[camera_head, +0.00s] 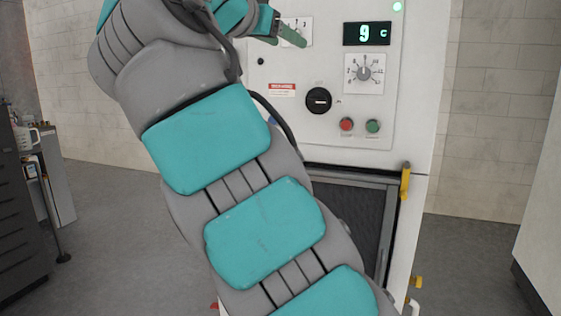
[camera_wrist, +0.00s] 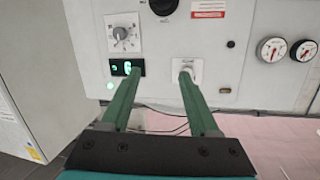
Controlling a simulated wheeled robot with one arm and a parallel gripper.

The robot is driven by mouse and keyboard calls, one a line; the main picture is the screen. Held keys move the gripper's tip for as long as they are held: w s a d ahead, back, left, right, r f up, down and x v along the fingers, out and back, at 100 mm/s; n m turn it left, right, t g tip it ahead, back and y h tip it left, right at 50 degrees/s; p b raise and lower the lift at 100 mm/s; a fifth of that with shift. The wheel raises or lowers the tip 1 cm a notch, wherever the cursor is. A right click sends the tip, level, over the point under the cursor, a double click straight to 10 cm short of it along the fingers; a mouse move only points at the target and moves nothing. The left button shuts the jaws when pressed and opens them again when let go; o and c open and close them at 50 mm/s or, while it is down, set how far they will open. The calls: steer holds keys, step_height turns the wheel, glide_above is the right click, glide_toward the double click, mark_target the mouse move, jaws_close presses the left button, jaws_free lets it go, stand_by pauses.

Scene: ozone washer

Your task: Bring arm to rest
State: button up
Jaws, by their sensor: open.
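My arm rises across the middle of the head view and bends over at the top. My gripper (camera_head: 291,36) is at the top, in front of the washer's white control panel (camera_head: 285,125) and beside a small dial. In the wrist view my gripper (camera_wrist: 160,74) has its two green fingers spread apart with nothing between them. The left fingertip overlaps the lit display (camera_wrist: 127,67), and the right one overlaps a small white dial (camera_wrist: 188,66). I cannot tell whether either touches the panel. The panel appears upside down in this view.
The panel carries a display reading 9 (camera_head: 366,33), a large dial (camera_head: 363,73), a black knob (camera_head: 319,100), and red (camera_head: 346,124) and green (camera_head: 373,126) buttons. Below is a dark door with a yellow latch (camera_head: 405,181). A dark cabinet (camera_head: 22,210) stands left. Floor between is clear.

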steer(key=s+d+f+n+g+y, duration=0.15)
steer(key=s+d+f+g, duration=0.25)
steer(key=d+f, duration=0.75)
steer(key=s+d+f+n+g, duration=0.3)
steer(key=d+f+g, duration=0.35)
steer(key=f, duration=0.85)
steer(key=s+d+f+n+g+y, duration=0.1)
steer(key=s+d+f+g+y, duration=0.15)
steer(key=s+f, duration=1.3)
steer(key=s+a+f+n+g+y, duration=0.1)
steer(key=s+a+f+y, duration=0.1)
steer(key=s+f, duration=0.5)
steer(key=s+a+f+n+g+y, duration=0.1)
steer(key=s+a+f+y, duration=0.1)
steer(key=s+f, duration=0.5)
steer(key=shift+s+a+f+g, duration=0.3)
steer(key=shift+s+a+g, duration=0.1)
steer(key=shift+s+a, duration=0.45)
